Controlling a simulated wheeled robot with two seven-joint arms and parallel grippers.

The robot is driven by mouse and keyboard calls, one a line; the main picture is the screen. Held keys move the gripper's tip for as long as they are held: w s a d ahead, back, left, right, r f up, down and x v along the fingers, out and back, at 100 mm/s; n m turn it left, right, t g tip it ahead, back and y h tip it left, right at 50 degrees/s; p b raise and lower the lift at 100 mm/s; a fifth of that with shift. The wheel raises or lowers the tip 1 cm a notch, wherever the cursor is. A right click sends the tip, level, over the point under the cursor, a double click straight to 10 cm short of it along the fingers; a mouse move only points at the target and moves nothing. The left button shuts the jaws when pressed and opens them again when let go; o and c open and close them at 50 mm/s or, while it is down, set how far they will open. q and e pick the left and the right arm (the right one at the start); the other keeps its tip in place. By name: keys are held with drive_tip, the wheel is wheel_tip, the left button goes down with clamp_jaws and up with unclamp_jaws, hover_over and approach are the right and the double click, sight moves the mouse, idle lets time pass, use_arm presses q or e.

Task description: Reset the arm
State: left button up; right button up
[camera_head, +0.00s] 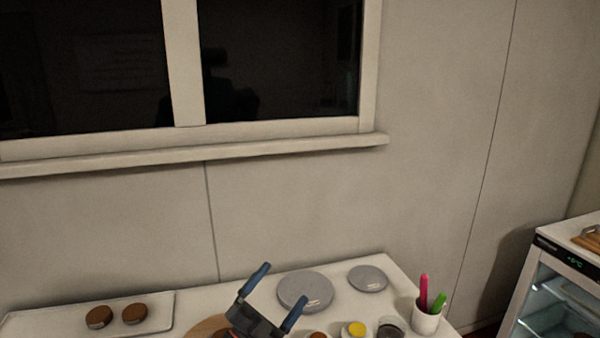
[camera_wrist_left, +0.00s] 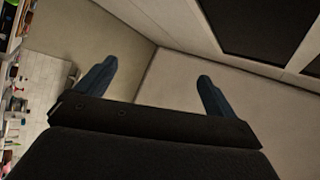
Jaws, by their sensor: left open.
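My left gripper (camera_head: 274,292) rises from the bottom edge of the head view, its two blue fingers spread wide with nothing between them. It is in front of the table, beside the larger grey turntable (camera_head: 306,291). In the left wrist view the fingers (camera_wrist_left: 156,84) are also apart and empty, with bare wall and floor beyond. A smaller grey turntable (camera_head: 368,279) lies to the right at the back of the table. My right gripper is not in either view.
A white tray (camera_head: 60,322) with two brown cakes (camera_head: 134,314) is at the left of the white table (camera_head: 240,280). A round wooden board (camera_head: 205,326) is partly hidden by my gripper. A white cup (camera_head: 426,320) with pink and green utensils stands right. A glass-fronted fridge (camera_head: 560,290) is beyond.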

use_arm(q)
drive_tip(key=s+a+f+n+g+y, duration=0.1)
drive_tip(key=s+a+f+n+y, duration=0.1)
drive_tip(key=a+f+n+y, duration=0.6)
drive_tip(key=s+a+f+n+g+y, duration=0.1)
drive_tip(key=s+a+f+n+y, duration=0.1)
drive_tip(key=a+f+n+y, duration=0.55)
drive_tip(key=s+a+f+n+g, duration=0.1)
drive_tip(key=s+f+g, duration=0.5)
drive_tip(key=s+f, duration=0.45)
drive_tip(key=s+a+f+n+g, duration=0.1)
drive_tip(key=s+f+n+g, duration=0.1)
drive_tip(key=s+f+g, duration=0.8)
drive_tip(key=s+d+f, duration=0.1)
drive_tip(key=s+f, duration=0.1)
drive_tip(key=f, duration=1.1)
drive_tip(key=s+d+f+t, duration=0.1)
drive_tip(key=s+f, duration=0.2)
drive_tip(key=f, duration=0.9)
drive_tip(key=s+d+f, duration=0.1)
drive_tip(key=s+f, duration=0.1)
drive_tip(key=f, duration=1.1)
drive_tip(key=shift+s+d+f+t, duration=0.3)
drive_tip(key=shift+d+t, duration=0.05)
drive_tip(key=shift+t, duration=0.05)
